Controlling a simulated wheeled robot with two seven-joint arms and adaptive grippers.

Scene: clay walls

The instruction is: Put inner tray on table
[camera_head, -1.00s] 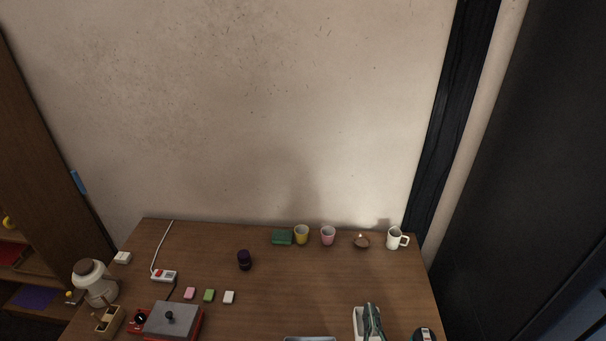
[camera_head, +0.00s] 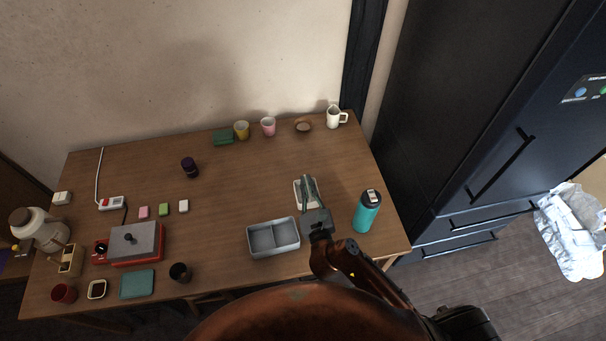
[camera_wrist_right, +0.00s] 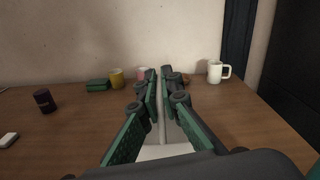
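A grey two-compartment tray (camera_head: 251,246) lies flat near the table's front edge in the head view; it looks like the inner tray. My right gripper (camera_head: 307,181) reaches over the table to the right of it, above a white piece (camera_head: 298,194) partly hidden by the fingers. In the right wrist view the green-padded fingers (camera_wrist_right: 159,74) lie close together, with a pale narrow strip between them and a white surface below. I cannot tell whether they grip anything. My left gripper is out of view.
The wooden table (camera_head: 228,200) is clear left of the grey tray's back corner. A teal bottle (camera_head: 367,213) stands close right of my gripper. A dark cup (camera_head: 180,272) is left of the tray. Cups and a white mug (camera_head: 333,117) line the back edge.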

